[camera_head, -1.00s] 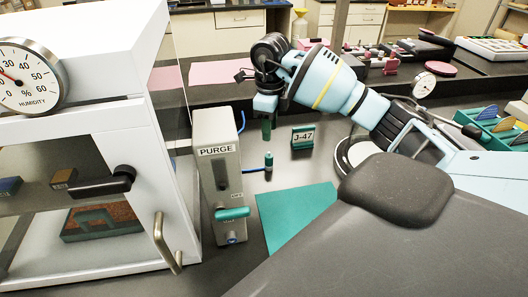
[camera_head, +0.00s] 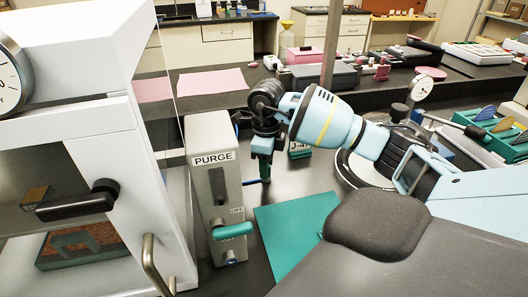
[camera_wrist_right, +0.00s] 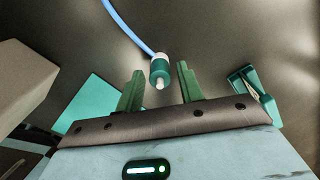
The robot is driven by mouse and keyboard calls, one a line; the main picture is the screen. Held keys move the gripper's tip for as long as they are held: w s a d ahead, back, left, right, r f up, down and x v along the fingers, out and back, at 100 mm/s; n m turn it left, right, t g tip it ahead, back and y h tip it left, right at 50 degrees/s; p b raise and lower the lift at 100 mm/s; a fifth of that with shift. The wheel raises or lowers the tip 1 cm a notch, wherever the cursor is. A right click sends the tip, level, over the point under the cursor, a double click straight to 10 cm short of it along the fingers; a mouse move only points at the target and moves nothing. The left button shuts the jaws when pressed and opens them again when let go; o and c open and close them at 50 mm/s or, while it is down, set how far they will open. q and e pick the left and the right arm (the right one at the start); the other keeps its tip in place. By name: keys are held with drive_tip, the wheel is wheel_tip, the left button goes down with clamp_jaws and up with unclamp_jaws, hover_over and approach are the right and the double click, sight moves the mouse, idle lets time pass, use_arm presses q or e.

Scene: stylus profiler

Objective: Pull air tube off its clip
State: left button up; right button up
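The air tube is a thin blue hose (camera_wrist_right: 128,24) that comes down from the top of the right wrist view. It ends in a green and white fitting (camera_wrist_right: 160,72). My right gripper (camera_wrist_right: 160,68) is open, with one green finger on each side of the fitting and gaps between. In the head view my right gripper (camera_head: 262,165) points down beside the purge box and mostly hides the fitting. A short piece of the blue tube (camera_head: 251,182) shows there. I cannot make out the clip separately. My left gripper is not in view.
The grey PURGE box (camera_head: 213,190) with a green lever (camera_head: 232,231) stands left of my right gripper. The J-47 sign (camera_head: 300,149) is close on its right, partly hidden. A green mat (camera_head: 292,228) lies in front. A white cabinet (camera_head: 120,170) fills the left.

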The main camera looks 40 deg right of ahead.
drive_tip(key=shift+f, duration=0.25)
idle(0.6)
clamp_jaws()
